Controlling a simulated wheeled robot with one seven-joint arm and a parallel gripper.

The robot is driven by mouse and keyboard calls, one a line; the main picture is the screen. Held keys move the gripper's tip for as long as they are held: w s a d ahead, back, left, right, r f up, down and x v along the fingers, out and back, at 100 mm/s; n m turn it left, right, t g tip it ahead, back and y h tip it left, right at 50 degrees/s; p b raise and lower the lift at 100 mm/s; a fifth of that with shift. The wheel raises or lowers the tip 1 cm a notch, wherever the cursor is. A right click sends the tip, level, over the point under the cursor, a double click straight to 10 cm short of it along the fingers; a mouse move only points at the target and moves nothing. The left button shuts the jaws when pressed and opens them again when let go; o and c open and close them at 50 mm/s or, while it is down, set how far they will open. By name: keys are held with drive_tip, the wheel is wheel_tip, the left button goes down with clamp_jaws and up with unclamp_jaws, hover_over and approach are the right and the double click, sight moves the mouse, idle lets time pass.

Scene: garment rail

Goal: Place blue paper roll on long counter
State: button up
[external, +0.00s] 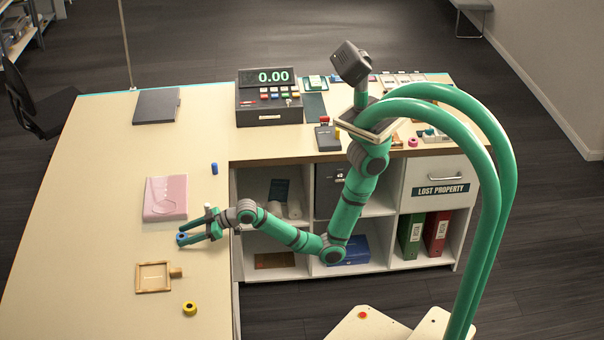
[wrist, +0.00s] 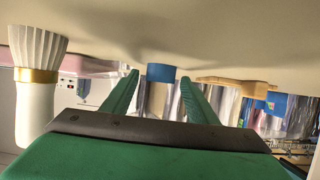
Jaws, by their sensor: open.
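The blue paper roll (external: 182,238) rests on the pale top of the long counter (external: 95,210), near its right edge. My gripper (external: 182,232) is open and low over the counter, with its fingertips on either side of the roll. In the wrist view, which is upside down, the roll (wrist: 160,72) meets the counter surface (wrist: 160,30) between the two green fingers (wrist: 158,88). Small gaps show between the fingers and the roll there.
A pink folder (external: 166,197) and small blue cylinder (external: 214,168) lie beyond my gripper. A wooden frame (external: 153,277) and yellow roll (external: 190,308) lie nearer. A white object with a gold band (wrist: 38,85) stands close beside my gripper.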

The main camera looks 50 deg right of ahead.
drive_tip(key=v, duration=1.2)
idle(0.3)
